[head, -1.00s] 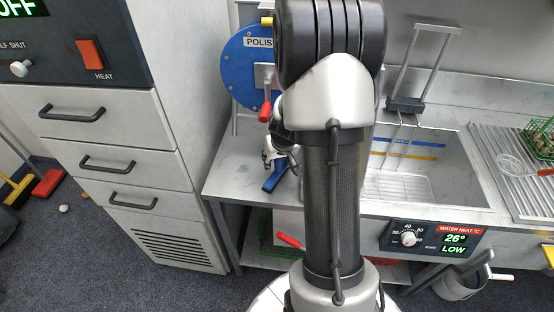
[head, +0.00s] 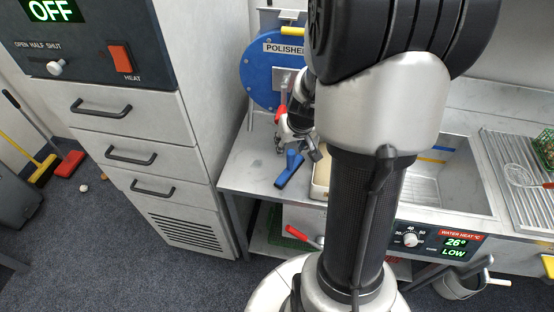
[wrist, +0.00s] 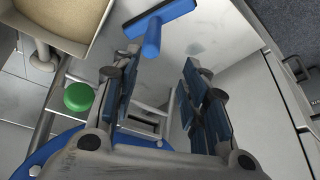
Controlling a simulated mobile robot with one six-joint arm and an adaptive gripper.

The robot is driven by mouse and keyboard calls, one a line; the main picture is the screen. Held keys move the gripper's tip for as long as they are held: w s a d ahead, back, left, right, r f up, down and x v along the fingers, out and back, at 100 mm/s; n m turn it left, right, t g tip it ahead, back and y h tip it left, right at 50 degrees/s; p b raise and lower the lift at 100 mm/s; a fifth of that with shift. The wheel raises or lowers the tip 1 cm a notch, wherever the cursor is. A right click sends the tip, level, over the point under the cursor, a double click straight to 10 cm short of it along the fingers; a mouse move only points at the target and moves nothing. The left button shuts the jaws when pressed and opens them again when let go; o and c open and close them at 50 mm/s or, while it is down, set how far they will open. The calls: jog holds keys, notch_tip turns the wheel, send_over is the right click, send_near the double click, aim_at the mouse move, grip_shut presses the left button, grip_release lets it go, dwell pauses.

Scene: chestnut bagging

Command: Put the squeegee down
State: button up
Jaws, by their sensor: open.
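The blue squeegee (head: 289,170) lies on the left part of the metal counter (head: 246,172), in front of the polisher. In the wrist view the squeegee (wrist: 152,38) shows its blue handle and crosswise head beyond my fingertips. My gripper (head: 308,151) is just above and behind the squeegee in the head view, partly hidden by my arm. In the wrist view my gripper (wrist: 160,75) has its fingers spread wide with nothing between them. The handle's end appears close to the left finger; I cannot tell whether they touch.
The blue polisher drum (head: 259,76) stands behind the counter's left end. A tan-filled tray (wrist: 62,22) is at the wrist view's upper left. A sink basin (head: 455,185) and a drain rack (head: 505,150) lie to the right. A grey drawer cabinet (head: 150,140) borders the left.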

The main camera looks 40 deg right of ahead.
jog(key=s+a+r+n+y, duration=0.1)
jog(key=s+a+r+n, duration=0.1)
jog(key=a+r, duration=0.5)
jog(key=s+a+r+n+y, duration=0.15)
jog(key=a+r, duration=0.35)
jog(key=a, duration=0.5)
jog(key=s+a+r, duration=0.2)
jog(key=s+a, duration=0.1)
jog(key=s, duration=0.3)
jog(key=s+a+r+n, duration=0.1)
jog(key=s+a+r, duration=0.1)
jog(key=s, duration=0.5)
jog(key=shift+a+r+h, duration=0.25)
jog(key=shift+a+h, duration=0.1)
jog(key=shift+a, duration=0.5)
jog(key=shift+w+n, duration=0.1)
jog(key=shift+n, duration=0.15)
